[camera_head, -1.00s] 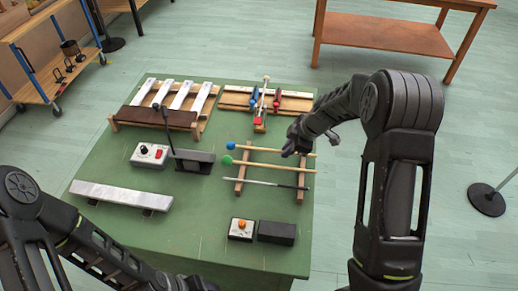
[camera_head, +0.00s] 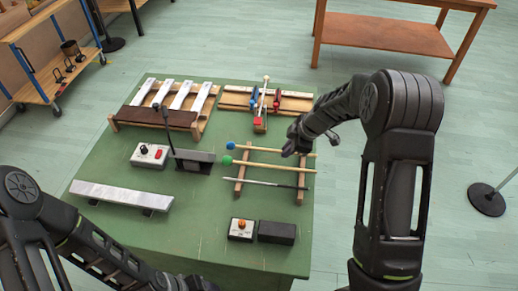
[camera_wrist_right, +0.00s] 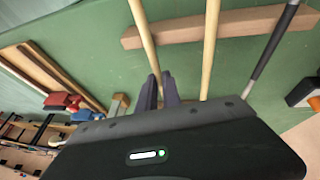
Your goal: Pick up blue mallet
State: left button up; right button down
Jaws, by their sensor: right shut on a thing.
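The blue mallet has a blue ball head (camera_head: 231,145) and a pale wooden handle, lying across the upper part of a wooden rack (camera_head: 241,181) on the green table. My right gripper (camera_head: 292,150) is at the handle's right part, away from the head. In the right wrist view its two dark fingers (camera_wrist_right: 162,88) are shut around the pale handle (camera_wrist_right: 144,38). I cannot tell any lift off the rack.
A green-headed mallet (camera_head: 227,160) lies just below, its handle (camera_wrist_right: 210,50) close beside my fingers. A thin dark stick (camera_head: 255,182) lies lower on the rack. A black block (camera_head: 277,232) and a button box (camera_head: 241,229) stand nearer the front. Wooden blocks with clamps (camera_head: 266,101) are behind.

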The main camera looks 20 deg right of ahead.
dwell(0.3)
notch_tip(320, 180, up, 10)
jog(key=b, duration=0.1)
dwell(0.4)
dwell(0.5)
jog(key=s+a+m+h, duration=0.2)
jog(key=a+m, duration=0.4)
jog(key=a, duration=0.4)
jog(key=s+a+m+h, duration=0.3)
jog(key=a+m, duration=0.4)
jog(key=a, duration=0.4)
jog(key=shift+s+a+m+t+h, duration=0.2)
jog(key=shift+s+m+t+h, duration=0.1)
jog(key=shift+s, duration=0.25)
